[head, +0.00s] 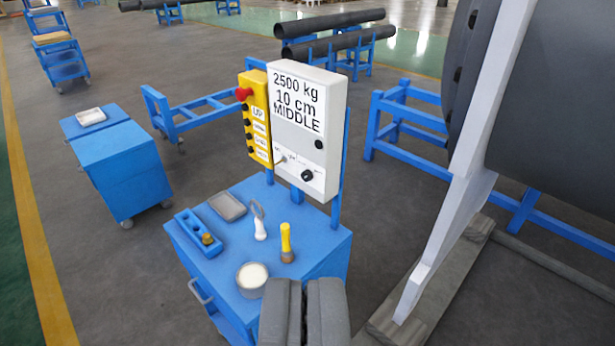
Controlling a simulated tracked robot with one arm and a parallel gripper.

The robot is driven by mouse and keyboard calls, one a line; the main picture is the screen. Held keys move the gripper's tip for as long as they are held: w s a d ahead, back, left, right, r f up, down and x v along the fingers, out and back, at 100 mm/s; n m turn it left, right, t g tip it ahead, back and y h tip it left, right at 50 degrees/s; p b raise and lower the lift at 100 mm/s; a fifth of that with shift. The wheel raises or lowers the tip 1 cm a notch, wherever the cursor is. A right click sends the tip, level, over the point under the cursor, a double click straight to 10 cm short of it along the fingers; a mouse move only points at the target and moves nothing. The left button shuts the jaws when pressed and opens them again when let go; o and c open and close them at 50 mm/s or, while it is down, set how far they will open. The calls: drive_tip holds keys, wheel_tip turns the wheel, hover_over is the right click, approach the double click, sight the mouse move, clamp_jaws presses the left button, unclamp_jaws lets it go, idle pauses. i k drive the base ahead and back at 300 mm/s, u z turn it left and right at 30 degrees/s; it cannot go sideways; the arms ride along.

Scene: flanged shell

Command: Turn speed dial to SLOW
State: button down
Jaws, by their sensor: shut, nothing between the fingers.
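A white control box (308,110) stands on a blue post behind the blue cart. Its face reads "2500 kg", "10 cm" and "MIDDLE". A black knob (307,175), which looks like the speed dial, sits low on its face; its markings are too small to read. A small lever (282,158) is left of the knob, and a round black part (319,144) is above it. My gripper (304,285) is shut and empty at the bottom of the view, in front of and below the box, apart from it.
A yellow button panel (255,120) with a red button (243,93) adjoins the box's left side. The blue cart (325,250) carries a white-filled cup (252,275), a yellow-handled brush (286,240), a tray (228,206) and a blue block (197,232). A large dark shell (560,100) with a pale support stands right.

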sight(306, 176)
drive_tip(key=i, duration=0.95)
